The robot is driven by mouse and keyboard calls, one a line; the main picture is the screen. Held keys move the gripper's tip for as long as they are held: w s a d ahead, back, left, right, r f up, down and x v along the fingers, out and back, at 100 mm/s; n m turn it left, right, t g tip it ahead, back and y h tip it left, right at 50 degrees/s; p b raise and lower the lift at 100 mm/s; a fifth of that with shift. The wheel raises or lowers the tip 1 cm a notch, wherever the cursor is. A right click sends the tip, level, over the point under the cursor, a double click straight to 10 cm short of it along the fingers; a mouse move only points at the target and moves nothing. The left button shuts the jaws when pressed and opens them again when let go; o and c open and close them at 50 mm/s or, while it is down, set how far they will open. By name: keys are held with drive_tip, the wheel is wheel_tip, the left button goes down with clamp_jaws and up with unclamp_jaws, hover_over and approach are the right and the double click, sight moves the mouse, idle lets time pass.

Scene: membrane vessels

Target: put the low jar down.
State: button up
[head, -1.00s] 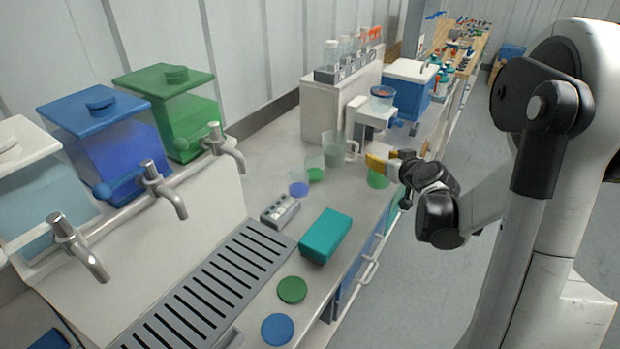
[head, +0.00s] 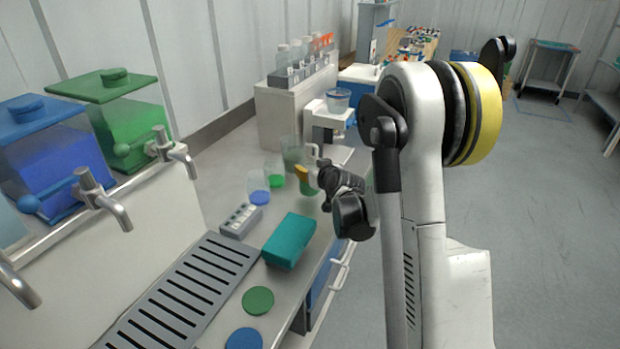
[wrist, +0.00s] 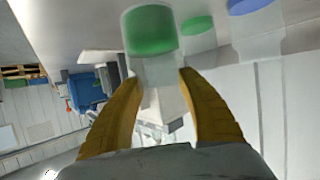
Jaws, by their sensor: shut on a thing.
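The low jar (wrist: 150,32) is clear with green contents in its bottom part. It shows upside down in the wrist view, as does the whole scene. My gripper (wrist: 160,76) has its yellow fingers on both sides of the jar's clear upper part. In the head view my gripper (head: 302,172) is by the counter's right side, and the jar's green part (head: 309,187) shows below the fingers. I cannot tell whether the jar's base touches the counter (head: 222,222).
A clear vessel with green contents (head: 276,181), one with blue contents (head: 259,197) and a taller clear jug (head: 291,152) stand left of the jar. A teal box (head: 289,241) and a grey block (head: 240,220) are nearer. A white stand (head: 328,112) is behind.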

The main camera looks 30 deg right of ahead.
wheel_tip(320, 180, down, 2)
drive_tip(key=shift+f+b, duration=0.25)
drive_tip(key=shift+b, duration=0.1)
drive_tip(key=shift+r, duration=0.15)
drive_tip(key=o, duration=0.9)
drive_tip(key=shift+f, duration=0.25)
drive_tip(key=o, duration=0.4)
drive_tip(key=shift+r, duration=0.1)
drive_tip(key=shift+r, duration=0.1)
